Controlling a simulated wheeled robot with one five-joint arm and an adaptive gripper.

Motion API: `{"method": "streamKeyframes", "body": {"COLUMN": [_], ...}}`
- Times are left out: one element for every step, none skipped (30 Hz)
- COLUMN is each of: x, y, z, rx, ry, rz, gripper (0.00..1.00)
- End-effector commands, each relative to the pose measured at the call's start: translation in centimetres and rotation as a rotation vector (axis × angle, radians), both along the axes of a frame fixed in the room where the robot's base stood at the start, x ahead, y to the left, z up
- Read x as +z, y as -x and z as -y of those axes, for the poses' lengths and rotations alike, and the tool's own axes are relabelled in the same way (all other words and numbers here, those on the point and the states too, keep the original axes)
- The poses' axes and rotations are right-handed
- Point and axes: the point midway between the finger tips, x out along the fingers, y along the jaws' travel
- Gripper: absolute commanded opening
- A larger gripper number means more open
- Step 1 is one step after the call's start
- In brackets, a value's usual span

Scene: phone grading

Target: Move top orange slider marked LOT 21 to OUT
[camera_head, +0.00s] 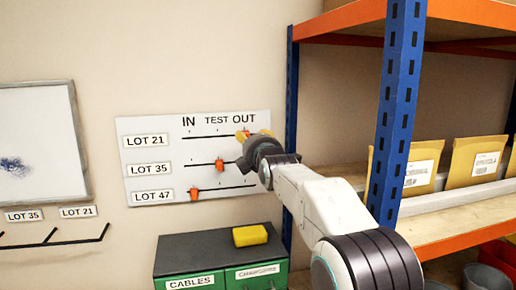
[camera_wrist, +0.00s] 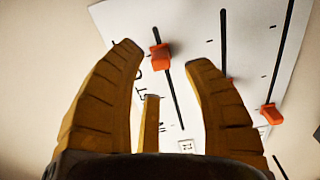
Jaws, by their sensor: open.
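The white board (camera_head: 160,125) on the wall has three slots under IN, TEST and OUT. The top orange slider (camera_head: 248,133), in the LOT 21 row, sits near the OUT end and is partly hidden by my gripper (camera_head: 243,136). In the wrist view this slider (camera_wrist: 160,57) shows clear, with a short stretch of slot beyond it. My gripper (camera_wrist: 167,64) is open there, with the slider seen between its yellow fingertips; contact cannot be told. The LOT 35 slider (camera_head: 219,165) is near the middle. The LOT 47 slider (camera_head: 194,195) is towards IN.
A blue post (camera_head: 398,110) and shelves with yellow envelopes (camera_head: 423,172) stand right of my arm. A whiteboard (camera_head: 40,140) and hooks (camera_head: 55,238) are at left.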

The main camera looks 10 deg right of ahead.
Motion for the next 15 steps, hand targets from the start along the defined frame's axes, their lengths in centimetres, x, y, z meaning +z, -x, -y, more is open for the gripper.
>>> {"method": "streamKeyframes", "body": {"x": [0.1, 0.1, 0.1, 0.1, 0.1, 0.1, 0.1, 0.1, 0.1, 0.1, 0.1, 0.1, 0.1, 0.1, 0.1], "y": [0.9, 1.3, 1.8, 2.2, 2.6, 3.1, 3.5, 3.8, 4.2, 4.5, 4.8, 5.2, 5.4, 5.7, 5.9], "z": [0.0, 0.0, 0.0, 0.0, 0.0, 0.0, 0.0, 0.0, 0.0, 0.0, 0.0, 0.0, 0.0, 0.0, 0.0], "rx": [0.000, 0.000, 0.000, 0.000, 0.000, 0.000, 0.000, 0.000, -0.001, -0.001, -0.001, -0.001, -0.001, -0.001, -0.001], "ry": [0.000, 0.000, 0.000, 0.000, 0.000, 0.000, 0.000, 0.000, 0.000, 0.000, 0.000, 0.000, 0.000, 0.000, 0.000], "rz": [0.002, 0.001, 0.001, 0.001, 0.002, 0.002, 0.002, 0.001, 0.002, 0.002, 0.002, 0.002, 0.002, 0.002, 0.001], "gripper": [0.46, 0.46, 0.46, 0.46, 0.46, 0.46, 0.46, 0.46, 0.46, 0.46, 0.46, 0.46, 0.46, 0.46, 0.46]}}
